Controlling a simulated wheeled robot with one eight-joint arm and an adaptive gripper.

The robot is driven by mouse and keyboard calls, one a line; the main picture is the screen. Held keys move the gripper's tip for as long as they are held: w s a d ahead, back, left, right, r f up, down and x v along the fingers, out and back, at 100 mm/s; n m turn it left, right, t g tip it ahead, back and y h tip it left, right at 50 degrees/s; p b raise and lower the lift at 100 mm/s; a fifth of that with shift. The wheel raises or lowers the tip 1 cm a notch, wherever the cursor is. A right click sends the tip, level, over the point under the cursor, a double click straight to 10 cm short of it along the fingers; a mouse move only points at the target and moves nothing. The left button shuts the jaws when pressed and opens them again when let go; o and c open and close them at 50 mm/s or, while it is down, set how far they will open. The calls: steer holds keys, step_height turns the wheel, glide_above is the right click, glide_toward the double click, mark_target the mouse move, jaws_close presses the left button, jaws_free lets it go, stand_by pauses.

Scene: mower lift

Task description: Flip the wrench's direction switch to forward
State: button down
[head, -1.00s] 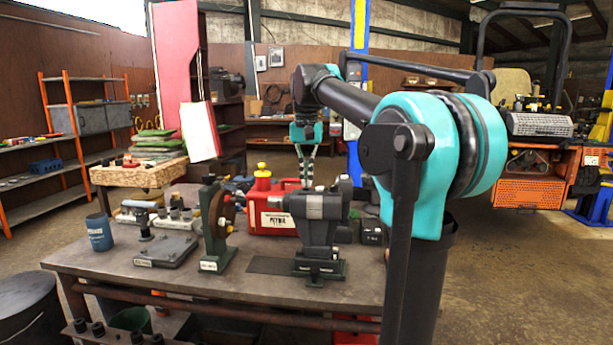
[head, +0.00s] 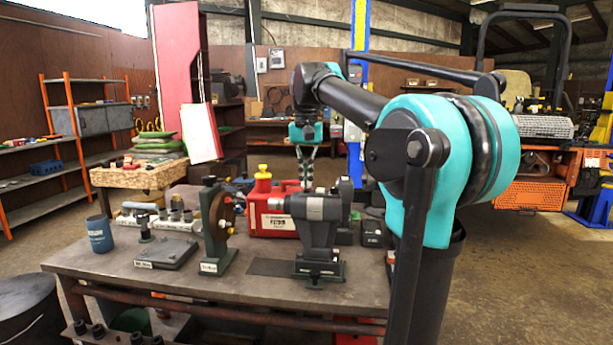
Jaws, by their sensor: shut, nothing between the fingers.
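The wrench (head: 318,232) is a dark grey and black power tool with a lighter metal band. It stands upright in a dark holder on the workbench (head: 232,289), its silver nose pointing left. Its direction switch is too small to make out. My gripper (head: 306,183) points down, its fingers close together with nothing seen between them. In the picture its fingertips end just above the top of the wrench's body. I cannot tell whether they touch it or are behind it.
A red jug (head: 262,215) stands behind and left of the wrench. A green stand (head: 215,235), a grey plate with a post (head: 166,253) and a blue mug (head: 99,234) are further left. Dark boxes stand to the right. The bench's front strip is mostly clear.

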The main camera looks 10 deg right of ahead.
step_height(320, 180, up, 14)
steer(key=w, duration=0.2)
steer(key=shift+w+d+f, duration=0.15)
steer(key=shift+w+d, duration=0.1)
steer(key=shift+d, duration=0.2)
